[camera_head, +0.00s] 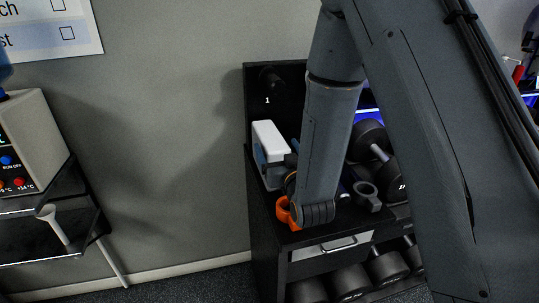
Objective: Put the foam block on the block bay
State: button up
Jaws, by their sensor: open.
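My gripper's fingers do not show; my arm reaches down over a black rack and hides what lies behind it. A blue-grey item with a white top (270,140) stands upright at the rack's left end. It may be the foam block, but I cannot tell for sure. An orange piece (284,212) shows at the lower left of my arm's end, at the rack's front edge. I cannot make out what it is. No block bay can be clearly told apart in this view.
The black rack (262,225) has a back panel marked 1 and a drawer (335,247). A dumbbell (377,150) and a grey ring-ended item (366,194) lie on its top, with more dumbbells below. A black stand with a control box (28,140) is at left.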

aim_at(271, 136)
jog(key=p+x, duration=0.2)
jog(key=x, duration=0.4)
jog(key=shift+w+a+r+p, duration=0.1)
jog(key=shift+w+a+p, duration=0.1)
jog(key=shift+p, duration=0.15)
jog(key=shift+c, duration=0.4)
jog(key=c, duration=1.4)
jog(key=shift+c, duration=1.1)
jog(key=shift+r, duration=0.1)
